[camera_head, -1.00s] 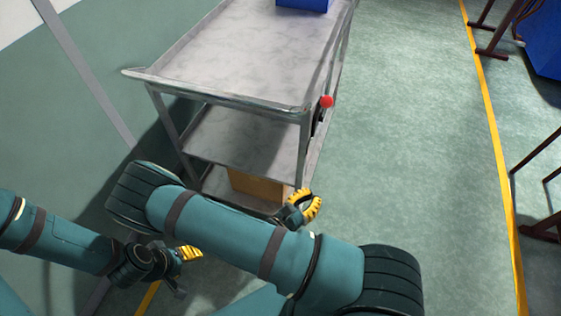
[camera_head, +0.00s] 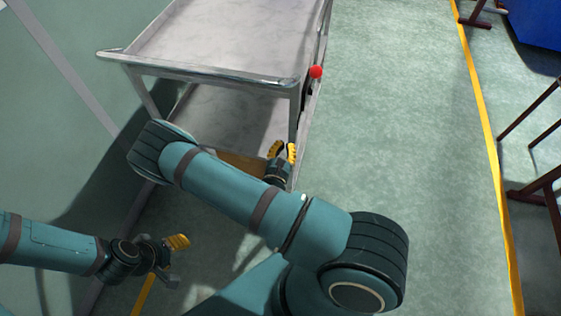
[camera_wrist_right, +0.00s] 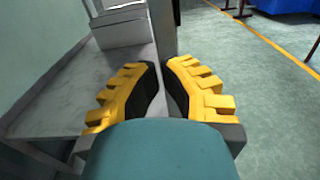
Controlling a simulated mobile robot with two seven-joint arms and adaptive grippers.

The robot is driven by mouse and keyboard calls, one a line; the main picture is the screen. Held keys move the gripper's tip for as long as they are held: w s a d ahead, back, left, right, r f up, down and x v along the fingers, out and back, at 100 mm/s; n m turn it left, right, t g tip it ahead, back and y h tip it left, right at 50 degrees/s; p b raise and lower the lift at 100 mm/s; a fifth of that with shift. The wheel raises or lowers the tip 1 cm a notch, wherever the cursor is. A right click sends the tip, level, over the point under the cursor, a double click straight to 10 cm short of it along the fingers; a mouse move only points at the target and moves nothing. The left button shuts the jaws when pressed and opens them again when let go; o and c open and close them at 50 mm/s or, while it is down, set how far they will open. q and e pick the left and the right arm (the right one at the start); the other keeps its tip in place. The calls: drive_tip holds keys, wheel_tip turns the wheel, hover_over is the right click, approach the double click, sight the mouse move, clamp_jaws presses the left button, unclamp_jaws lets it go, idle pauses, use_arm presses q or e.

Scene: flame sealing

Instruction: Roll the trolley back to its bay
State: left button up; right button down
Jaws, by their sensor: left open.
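The trolley (camera_head: 215,62) is a grey metal cart with a raised rim, a lower shelf (camera_head: 238,120) and a red knob (camera_head: 316,72) at its near right corner. Its near end faces me. My right gripper (camera_head: 283,150) is just below the near right corner, by the leg. In the right wrist view (camera_wrist_right: 161,75) its yellow fingers are partly open with a narrow gap, and a grey post (camera_wrist_right: 163,28) stands beyond them. I cannot tell whether they touch it. My left gripper (camera_head: 176,260) is open and empty, low at left. No bay can be made out for certain.
A brown box (camera_head: 240,165) sits low in the trolley, partly hidden by my right arm. A yellow floor line (camera_head: 487,125) runs along the right, with brown metal frames (camera_head: 545,190) and a blue bin (camera_head: 538,22) beyond. The floor right of the trolley is clear.

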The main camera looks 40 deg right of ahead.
sight(289, 132)
drive_tip(key=x, duration=0.4)
drive_tip(key=shift+w+d+b, duration=0.1)
drive_tip(key=shift+d+b, duration=0.05)
drive_tip(key=shift+b, duration=0.25)
drive_tip(key=shift+r+p+x, duration=0.25)
drive_tip(key=shift+p+x, duration=0.45)
drive_tip(key=shift+x, duration=0.4)
drive_tip(key=shift+w+d+f, duration=0.1)
drive_tip(key=shift+f, duration=0.05)
